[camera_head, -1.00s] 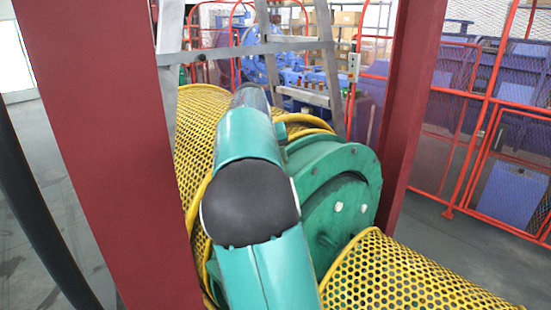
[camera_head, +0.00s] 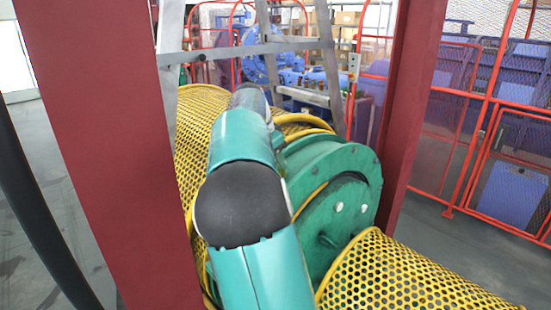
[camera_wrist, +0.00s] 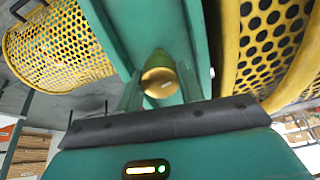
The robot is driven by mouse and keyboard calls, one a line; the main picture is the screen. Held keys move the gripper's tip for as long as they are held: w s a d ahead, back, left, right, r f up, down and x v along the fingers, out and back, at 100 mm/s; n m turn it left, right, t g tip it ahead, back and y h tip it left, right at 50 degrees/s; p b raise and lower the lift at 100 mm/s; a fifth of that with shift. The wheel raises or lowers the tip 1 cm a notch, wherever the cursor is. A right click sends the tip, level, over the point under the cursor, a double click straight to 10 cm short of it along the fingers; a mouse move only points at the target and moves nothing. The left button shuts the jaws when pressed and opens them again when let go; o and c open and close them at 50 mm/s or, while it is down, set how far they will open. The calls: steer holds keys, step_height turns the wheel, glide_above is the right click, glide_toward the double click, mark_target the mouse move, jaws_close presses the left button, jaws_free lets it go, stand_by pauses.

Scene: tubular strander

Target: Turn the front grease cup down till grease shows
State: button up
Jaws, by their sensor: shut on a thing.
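The grease cup (camera_wrist: 160,82), a round brass-coloured cap, shows at the middle of the wrist view, against the green bearing housing (camera_wrist: 118,30). My gripper (camera_wrist: 160,92) is shut on the cup, with one finger on each side of it. A small pale mark shows on the cap's face. I cannot make out any grease. In the head view my arm covers the gripper and the cup; the green housing (camera_head: 357,165) stands to the right of the arm.
Yellow perforated guards lie behind (camera_head: 195,130) and in front (camera_head: 400,275) of the housing. Red posts stand close on the left (camera_head: 100,130) and right (camera_head: 408,100). A red mesh fence (camera_head: 490,130) is farther right. Bare floor shows beyond the right post.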

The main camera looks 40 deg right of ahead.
steer(key=shift+m, duration=1.7)
steer(key=o, duration=1)
steer(key=shift+r, duration=0.1)
steer(key=v, duration=1.3)
steer(key=shift+a+r, duration=0.15)
steer(key=shift+r, duration=0.1)
